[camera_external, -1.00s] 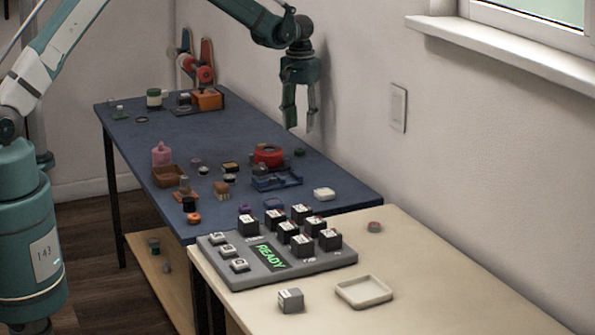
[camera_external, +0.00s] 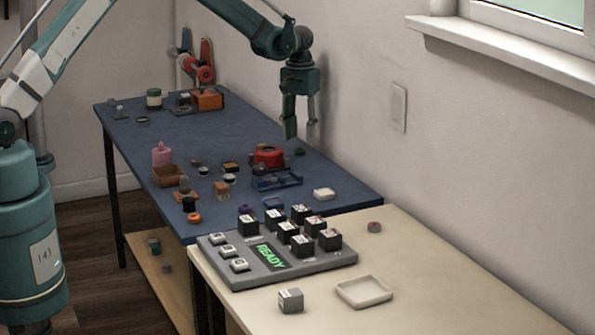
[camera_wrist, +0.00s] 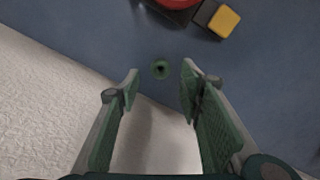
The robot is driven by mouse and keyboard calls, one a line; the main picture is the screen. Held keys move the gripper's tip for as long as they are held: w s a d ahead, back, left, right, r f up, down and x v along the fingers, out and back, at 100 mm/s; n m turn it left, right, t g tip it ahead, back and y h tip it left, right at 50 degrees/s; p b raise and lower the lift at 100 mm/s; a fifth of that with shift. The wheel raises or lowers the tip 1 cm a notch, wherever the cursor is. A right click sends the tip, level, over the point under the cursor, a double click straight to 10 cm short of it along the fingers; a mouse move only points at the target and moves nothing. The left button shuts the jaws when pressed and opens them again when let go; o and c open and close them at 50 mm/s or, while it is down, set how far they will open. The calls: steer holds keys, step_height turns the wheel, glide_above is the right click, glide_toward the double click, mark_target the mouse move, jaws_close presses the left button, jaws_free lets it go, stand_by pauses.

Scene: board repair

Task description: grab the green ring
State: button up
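The green ring (camera_external: 299,152) is small and lies flat on the blue table near the wall, to the right of a red round part. In the wrist view the green ring (camera_wrist: 160,69) shows whole, with a dark centre, just beyond the fingertips and between their lines. My gripper (camera_external: 301,133) hangs pointing down above the ring, clear of the table. Its two green fingers are spread apart with nothing between them, as the wrist view of the gripper (camera_wrist: 159,84) also shows.
The red round part (camera_external: 268,155) stands close by on the left, over a blue holder (camera_external: 277,181). A yellow-topped block (camera_wrist: 224,21) is near the ring in the wrist view. The wall (camera_wrist: 40,110) is close on one side. A white dish (camera_external: 324,194) sits nearer the camera.

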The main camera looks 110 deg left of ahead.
mark_target(300, 152)
steer(key=shift+f+b, duration=0.4)
steer(key=shift+f, duration=1.8)
steer(key=c, duration=0.9)
